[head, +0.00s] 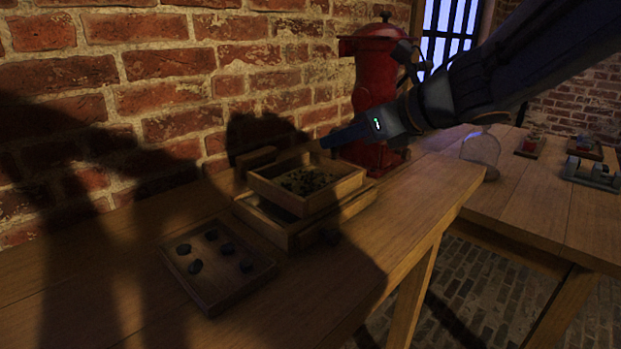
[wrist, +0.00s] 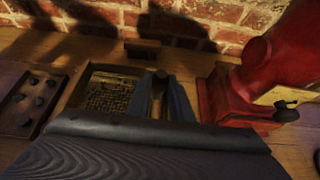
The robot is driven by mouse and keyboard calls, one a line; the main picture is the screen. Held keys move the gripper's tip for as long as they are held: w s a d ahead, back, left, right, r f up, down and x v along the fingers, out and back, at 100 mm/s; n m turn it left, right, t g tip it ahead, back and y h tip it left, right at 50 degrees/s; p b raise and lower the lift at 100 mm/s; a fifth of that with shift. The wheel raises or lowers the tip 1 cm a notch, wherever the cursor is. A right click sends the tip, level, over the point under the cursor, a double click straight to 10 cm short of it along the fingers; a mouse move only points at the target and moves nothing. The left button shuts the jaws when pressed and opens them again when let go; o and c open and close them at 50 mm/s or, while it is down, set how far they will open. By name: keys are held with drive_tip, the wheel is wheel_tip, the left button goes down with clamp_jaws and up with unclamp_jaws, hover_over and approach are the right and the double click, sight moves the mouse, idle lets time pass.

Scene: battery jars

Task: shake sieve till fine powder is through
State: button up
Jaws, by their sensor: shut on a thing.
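The sieve (head: 262,190) is a small square wooden frame with dark, coarse grains lying inside it. It sits over a larger, shallow wooden tray (head: 362,203), and I cannot tell whether the two touch. My gripper (head: 330,141) is shut on the sieve at its far right side. Any powder in the tray below is in shadow and cannot be made out.
A flat tray with several dark lumps (head: 217,267) lies in front on the left. A red machine (head: 370,80) stands close behind my gripper. A brick wall backs the bench. A second table on the right holds a glass dome (head: 480,150). The bench's front right is clear.

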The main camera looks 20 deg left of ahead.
drive_tip(key=o, duration=1.2)
drive_tip(key=shift+s, duration=0.1)
drive_tip(key=p+v, duration=0.3)
drive_tip(key=v, duration=0.4)
drive_tip(key=shift+d, duration=0.25)
drive_tip(key=shift+r, duration=0.1)
